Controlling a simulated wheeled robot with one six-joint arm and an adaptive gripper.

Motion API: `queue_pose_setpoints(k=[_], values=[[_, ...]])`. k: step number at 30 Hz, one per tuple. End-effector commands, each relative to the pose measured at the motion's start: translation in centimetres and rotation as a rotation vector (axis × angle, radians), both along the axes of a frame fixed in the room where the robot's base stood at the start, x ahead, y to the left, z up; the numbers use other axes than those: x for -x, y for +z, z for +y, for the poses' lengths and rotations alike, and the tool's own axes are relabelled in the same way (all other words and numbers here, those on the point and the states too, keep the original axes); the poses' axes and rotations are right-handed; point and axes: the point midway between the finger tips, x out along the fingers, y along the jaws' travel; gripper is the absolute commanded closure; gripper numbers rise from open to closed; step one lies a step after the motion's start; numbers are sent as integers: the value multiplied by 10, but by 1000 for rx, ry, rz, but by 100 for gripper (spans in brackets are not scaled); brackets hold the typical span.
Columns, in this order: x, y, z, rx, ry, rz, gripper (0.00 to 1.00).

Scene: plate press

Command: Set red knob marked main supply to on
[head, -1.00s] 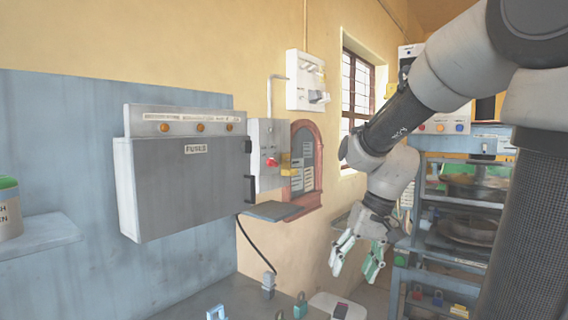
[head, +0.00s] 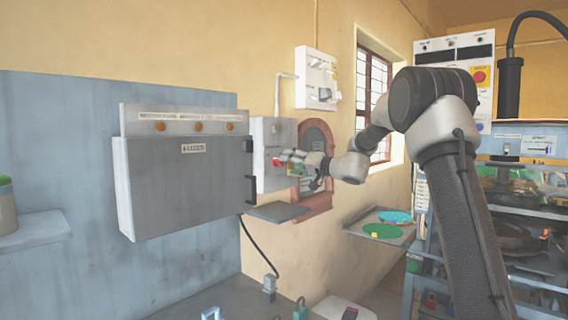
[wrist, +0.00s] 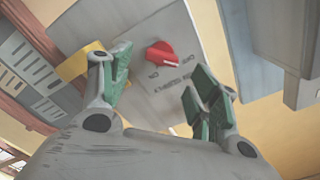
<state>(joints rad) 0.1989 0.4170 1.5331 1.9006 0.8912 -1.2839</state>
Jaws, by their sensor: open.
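The red knob (wrist: 161,56) sits on the face of a grey switch box (wrist: 140,24) in the wrist view, with printed lettering beside it, ON and OFF among it. In the head view the knob (head: 279,161) shows as a small red spot beside my fingers. My gripper (wrist: 158,85) is open, its green-padded fingers spread either side of the knob. The knob lies between and a little beyond the fingertips, and no touch is visible. In the head view my gripper (head: 296,163) is in front of the switch box's right part and hides some of it.
A large grey fuse box (head: 185,185) stands left of the switch box, and a small shelf (head: 277,212) juts out below. A yellow tab (wrist: 78,64) is close to my left finger. A white switch unit (head: 316,80) hangs above.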

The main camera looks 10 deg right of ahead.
Motion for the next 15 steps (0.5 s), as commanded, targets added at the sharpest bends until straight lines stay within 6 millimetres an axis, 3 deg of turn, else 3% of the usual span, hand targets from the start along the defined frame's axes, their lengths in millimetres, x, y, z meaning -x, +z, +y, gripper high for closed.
queue_pose_setpoints(k=[7, 15], values=[[-30, -1, 22, 0, 1, 1, 38], [-37, 0, 27, 0, 1, 1, 38]])
